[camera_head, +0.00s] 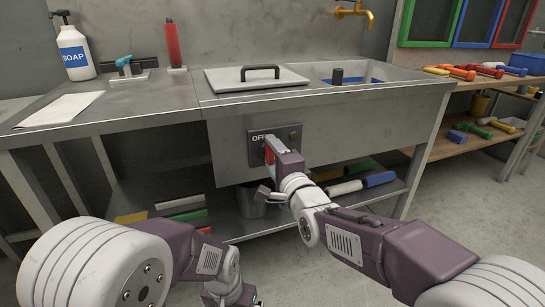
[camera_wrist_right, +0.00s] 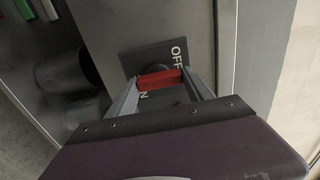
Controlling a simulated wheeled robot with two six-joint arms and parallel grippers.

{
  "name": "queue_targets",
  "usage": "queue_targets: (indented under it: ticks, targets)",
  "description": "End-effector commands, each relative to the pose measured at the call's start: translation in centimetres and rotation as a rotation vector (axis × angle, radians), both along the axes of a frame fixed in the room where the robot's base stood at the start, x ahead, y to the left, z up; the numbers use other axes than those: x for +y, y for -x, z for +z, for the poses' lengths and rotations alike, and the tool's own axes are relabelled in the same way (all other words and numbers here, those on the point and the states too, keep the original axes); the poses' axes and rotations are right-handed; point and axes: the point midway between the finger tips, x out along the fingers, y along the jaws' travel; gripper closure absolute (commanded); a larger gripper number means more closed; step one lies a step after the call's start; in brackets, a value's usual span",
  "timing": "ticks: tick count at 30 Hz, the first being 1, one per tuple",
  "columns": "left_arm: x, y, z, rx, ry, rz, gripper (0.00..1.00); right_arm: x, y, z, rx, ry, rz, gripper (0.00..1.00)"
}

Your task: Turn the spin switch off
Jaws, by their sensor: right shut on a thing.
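The spin switch is a dark panel (camera_head: 284,131) on the front of the metal counter, with OFF lettering at its upper left and a small round reddish part at its right. It also shows in the right wrist view (camera_wrist_right: 146,56), with OFF on one side of the handle and part of ON on the other. My right gripper (camera_head: 269,152) is at the panel, its fingers shut on the red handle (camera_wrist_right: 160,79). The handle's exact angle is partly hidden by the gripper. My left arm hangs low; its end (camera_head: 232,290) shows at the bottom edge, its fingers unclear.
The counter carries a soap bottle (camera_head: 75,50), a flat lid with a black handle (camera_head: 257,78) and a sink with a brass tap (camera_head: 354,13) above. A lower shelf holds a bucket (camera_head: 250,204) and coloured blocks. A wooden workbench (camera_head: 478,80) stands at the right.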

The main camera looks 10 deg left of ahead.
Motion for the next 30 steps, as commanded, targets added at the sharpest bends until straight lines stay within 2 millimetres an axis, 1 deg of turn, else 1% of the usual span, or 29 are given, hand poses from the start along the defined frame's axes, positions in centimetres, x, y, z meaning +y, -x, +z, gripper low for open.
queue_targets:
  ticks: [16, 17, 18, 19, 27, 30]
  targets:
    - [0.0, 0.0, -0.08, 0.0, 0.0, 0.0, 0.0, -0.03, -0.01, -0.13, 0.018, -0.021, -0.001, 0.8]
    - [0.0, 0.0, -0.08, 0.0, 0.0, 0.0, 0.0, -0.04, -0.01, -0.13, 0.018, -0.021, -0.001, 0.37]
    - [0.0, 0.0, -0.08, 0.0, 0.0, 0.0, 0.0, -0.03, -0.01, -0.13, 0.018, -0.021, -0.001, 0.26]
    - [0.0, 0.0, -0.08, 0.0, 0.0, 0.0, 0.0, -0.03, -0.01, -0.13, 0.017, -0.02, -0.001, 0.18]
    - [0.0, 0.0, -0.07, 0.0, 0.0, 0.0, 0.0, -0.02, 0.0, -0.06, 0.014, -0.019, 0.0, 0.18]
    - [0.0, 0.0, 0.2, 0.0, 0.0, 0.0, 0.0, -0.24, 0.34, 0.09, 0.015, -0.019, 0.0, 0.18]
